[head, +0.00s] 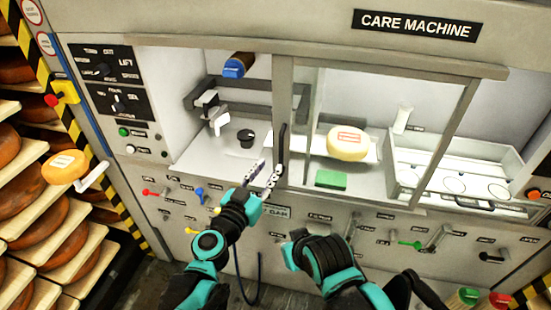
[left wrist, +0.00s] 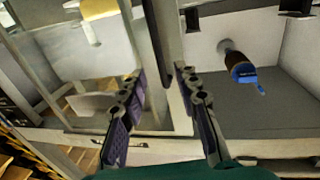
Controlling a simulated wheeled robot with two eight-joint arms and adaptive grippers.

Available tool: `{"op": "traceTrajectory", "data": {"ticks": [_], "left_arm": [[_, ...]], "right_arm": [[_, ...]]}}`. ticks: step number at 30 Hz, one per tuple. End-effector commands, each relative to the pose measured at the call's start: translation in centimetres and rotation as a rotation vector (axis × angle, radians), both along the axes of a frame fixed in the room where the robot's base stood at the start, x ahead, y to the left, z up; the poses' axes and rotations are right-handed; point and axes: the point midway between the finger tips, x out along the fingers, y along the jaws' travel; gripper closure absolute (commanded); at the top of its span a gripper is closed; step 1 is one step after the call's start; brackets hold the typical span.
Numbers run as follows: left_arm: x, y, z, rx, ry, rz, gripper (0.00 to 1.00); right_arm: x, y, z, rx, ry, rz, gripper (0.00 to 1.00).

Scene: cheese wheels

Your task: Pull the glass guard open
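The glass guard (head: 385,135) is a framed clear pane across the right part of the machine's front opening. Its left post carries an upright black handle (head: 281,150), which also shows in the left wrist view (left wrist: 156,50). My left gripper (head: 269,170) is open in front of the machine, close to the handle's lower end. In the left wrist view its two fingers (left wrist: 160,74) stand apart, one on each side of the post and handle. I cannot tell whether they touch it. My right arm (head: 325,260) is low in front of the machine, and its fingers do not show.
Behind the glass are a yellow cheese wheel (head: 347,144) and a green block (head: 330,179). A blue-capped brown cylinder (head: 237,66) and a black knob (head: 246,137) are in the left bay. Levers line the lower front. Cheese shelves (head: 70,225) stand at the left.

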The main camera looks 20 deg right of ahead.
Motion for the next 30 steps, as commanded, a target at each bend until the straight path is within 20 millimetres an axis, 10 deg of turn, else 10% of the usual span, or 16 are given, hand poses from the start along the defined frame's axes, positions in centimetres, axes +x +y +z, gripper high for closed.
{"op": "traceTrajectory", "data": {"ticks": [24, 30], "left_arm": [[-2.2, 2.4, 0.0, 0.002, 0.004, -0.001, 0.68], [-3.4, 6.4, -0.4, 0.073, 0.1, -0.005, 0.68]], "right_arm": [[0.0, 0.0, 0.0, 0.0, 0.0, 0.0, 1.0], [0.0, 0.0, 0.0, 0.0, 0.0, 0.0, 1.0]]}}
